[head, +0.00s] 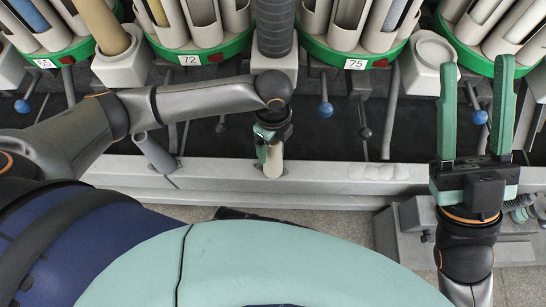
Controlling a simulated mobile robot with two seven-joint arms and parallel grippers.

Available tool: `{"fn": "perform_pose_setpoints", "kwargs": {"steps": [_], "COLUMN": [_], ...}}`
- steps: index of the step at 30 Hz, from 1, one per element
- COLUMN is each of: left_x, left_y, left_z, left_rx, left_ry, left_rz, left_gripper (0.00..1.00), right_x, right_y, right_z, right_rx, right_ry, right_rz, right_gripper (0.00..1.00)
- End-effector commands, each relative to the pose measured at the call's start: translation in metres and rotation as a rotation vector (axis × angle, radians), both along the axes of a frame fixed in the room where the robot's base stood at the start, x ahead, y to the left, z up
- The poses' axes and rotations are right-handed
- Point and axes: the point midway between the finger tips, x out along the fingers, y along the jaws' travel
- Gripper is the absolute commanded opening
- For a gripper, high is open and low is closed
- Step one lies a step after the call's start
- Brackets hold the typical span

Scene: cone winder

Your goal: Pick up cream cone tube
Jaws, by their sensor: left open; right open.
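A cream cone tube (273,163) stands at the grey rail in the middle of the head view. Its upper part is hidden behind my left gripper (268,141), which points down over it. The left gripper is open, with its green fingers at the tube's top; I cannot tell whether they touch it. My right gripper (476,64) is at the right, with its two green fingers wide apart and nothing between them.
A grey tube (155,152) leans at the rail to the left. A tan cone (103,27) and a dark wound cone (274,27) stand on grey blocks. Green-rimmed round magazines numbered 72 (190,60) and 75 (355,64) hold several tubes. Blue-knobbed levers (326,109) stick out below.

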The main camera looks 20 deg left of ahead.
Motion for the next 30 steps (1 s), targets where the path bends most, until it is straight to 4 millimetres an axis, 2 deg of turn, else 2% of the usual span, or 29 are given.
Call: {"fn": "perform_pose_setpoints", "kwargs": {"steps": [2, 24, 30], "left_x": [-0.0001, 0.0000, 0.0001], "left_y": [-0.0003, -0.0002, -0.0003], "left_z": [0.0008, 0.0010, 0.0011], "left_rx": [-0.001, -0.001, -0.001], "left_ry": [0.000, -0.001, -0.001], "left_rz": [0.000, 0.000, 0.000], "left_gripper": [0.84, 0.01, 0.00], "right_x": [-0.0001, 0.0003, 0.0005], "right_y": [0.0003, -0.0007, -0.0011], "right_z": [0.0003, 0.0005, 0.0009], "right_rx": [-0.003, -0.008, -0.006], "right_ry": [0.000, -0.004, -0.004], "right_rz": [0.001, -0.004, -0.006], "right_gripper": [0.50, 0.50, 0.50]}}
